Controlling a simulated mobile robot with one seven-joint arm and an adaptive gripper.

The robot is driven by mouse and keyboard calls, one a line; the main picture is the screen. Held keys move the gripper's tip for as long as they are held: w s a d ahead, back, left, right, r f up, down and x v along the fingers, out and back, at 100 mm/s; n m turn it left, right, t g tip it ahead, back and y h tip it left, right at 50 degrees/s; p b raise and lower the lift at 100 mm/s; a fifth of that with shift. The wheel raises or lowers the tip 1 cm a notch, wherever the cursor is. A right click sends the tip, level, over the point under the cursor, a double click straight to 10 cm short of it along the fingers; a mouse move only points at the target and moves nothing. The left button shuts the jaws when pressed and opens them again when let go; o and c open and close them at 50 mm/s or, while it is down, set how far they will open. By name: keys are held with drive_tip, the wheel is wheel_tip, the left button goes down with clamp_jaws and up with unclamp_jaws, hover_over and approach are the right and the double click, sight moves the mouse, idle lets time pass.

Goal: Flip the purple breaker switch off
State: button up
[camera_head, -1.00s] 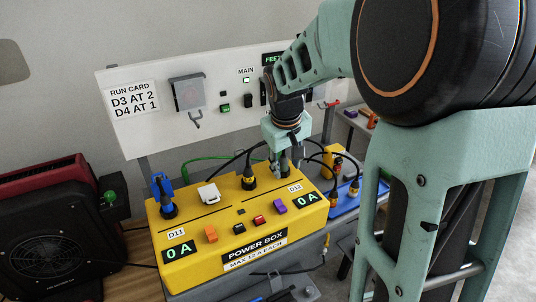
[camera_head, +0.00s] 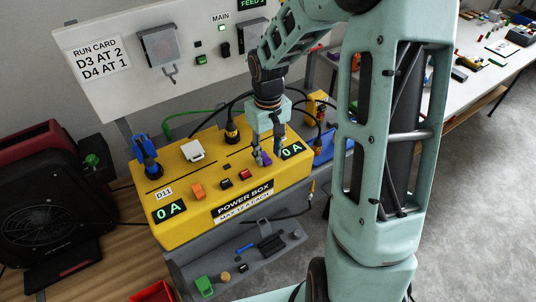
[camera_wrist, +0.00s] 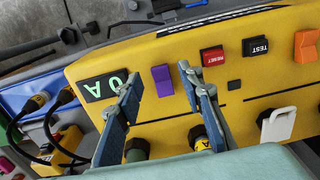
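The purple breaker switch (camera_wrist: 162,81) sits on top of the yellow power box (camera_wrist: 235,80), beside a green "0 A" display (camera_wrist: 103,87). In the wrist view it shows upright between my gripper's two blue-grey fingers, with yellow surface visible on both sides of it. My gripper (camera_wrist: 158,82) is open and points down at the box. In the head view my gripper (camera_head: 268,158) is over the box's right part, and its fingers partly hide the purple switch (camera_head: 261,159). I cannot tell how far the fingertips are above the box top.
Red RESET (camera_wrist: 212,56) and black TEST (camera_wrist: 255,46) buttons and an orange switch (camera_wrist: 306,45) share the box top. Plugs with black cables (camera_head: 232,130) stand behind my gripper. A white latch (camera_head: 194,151) and blue plug (camera_head: 146,153) are at left. A grey tray (camera_head: 235,272) lies in front.

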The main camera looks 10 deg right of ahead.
drive_tip(key=shift+f, duration=0.9)
drive_tip(key=shift+c, duration=0.5)
clamp_jaws()
drive_tip(key=shift+r, duration=0.1)
drive_tip(key=shift+w+a+r+g+p, duration=0.1)
drive_tip(key=shift+w+g+p, duration=0.15)
drive_tip(key=shift+g+p, duration=0.35)
drive_tip(key=shift+w+g+h+p, duration=0.2)
drive_tip(key=shift+g+h+p, duration=0.2)
drive_tip(key=shift+g+p, duration=0.25)
